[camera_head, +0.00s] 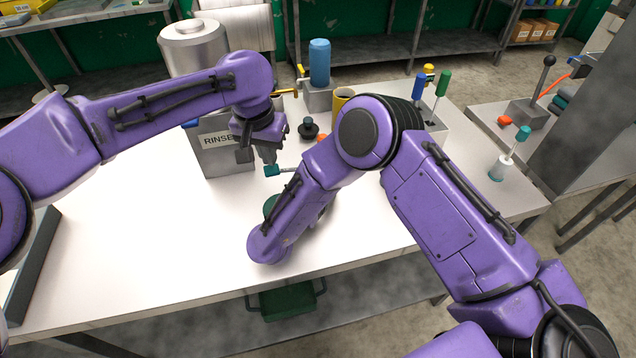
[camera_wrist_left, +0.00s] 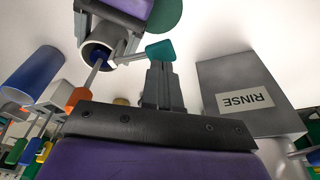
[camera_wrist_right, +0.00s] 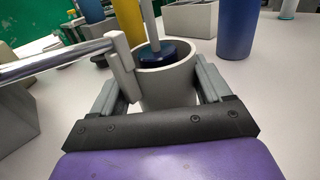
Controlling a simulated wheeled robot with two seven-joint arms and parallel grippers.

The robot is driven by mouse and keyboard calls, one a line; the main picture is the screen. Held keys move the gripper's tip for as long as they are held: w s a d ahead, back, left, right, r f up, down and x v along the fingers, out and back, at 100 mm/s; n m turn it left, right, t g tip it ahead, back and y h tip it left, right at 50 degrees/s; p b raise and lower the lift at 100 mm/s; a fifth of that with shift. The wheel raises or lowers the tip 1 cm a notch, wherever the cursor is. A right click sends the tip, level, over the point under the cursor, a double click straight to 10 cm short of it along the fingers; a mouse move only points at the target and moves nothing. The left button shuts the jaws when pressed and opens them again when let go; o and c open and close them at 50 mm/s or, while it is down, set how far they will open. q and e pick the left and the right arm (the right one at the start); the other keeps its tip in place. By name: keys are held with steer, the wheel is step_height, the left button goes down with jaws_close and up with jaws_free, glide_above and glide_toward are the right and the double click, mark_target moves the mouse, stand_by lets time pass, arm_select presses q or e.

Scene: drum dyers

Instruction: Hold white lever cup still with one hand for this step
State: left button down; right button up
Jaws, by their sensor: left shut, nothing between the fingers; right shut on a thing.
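The white lever cup (camera_wrist_right: 165,88) stands upright between the fingers of my right gripper (camera_wrist_right: 165,95), which is shut on it. A pale rod with a dark blue disc (camera_wrist_right: 160,52) stands inside the cup. A grey lever (camera_wrist_right: 60,58) joins the cup's side. The lever's teal end (camera_wrist_left: 160,50) is just beyond the fingertips of my left gripper (camera_wrist_left: 160,68), which is shut and empty; I cannot tell if they touch. In the head view the left gripper (camera_head: 268,156) is just above the teal end (camera_head: 272,170). My right forearm hides the cup there.
A grey RINSE box (camera_head: 218,155) stands left of my left gripper. A blue cylinder (camera_head: 320,62) and a yellow cup (camera_head: 342,98) stand behind. A dark knob (camera_head: 308,128) is near. The front left of the white table (camera_head: 150,250) is clear.

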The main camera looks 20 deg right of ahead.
mark_target(271, 169)
arm_select(q)
steer(key=shift+f, duration=0.1)
stand_by(0.3)
steer(key=shift+f, duration=2.5)
steer(key=shift+r, duration=0.1)
stand_by(0.4)
steer(key=shift+r, duration=5)
arm_select(e)
steer(key=o, duration=1.2)
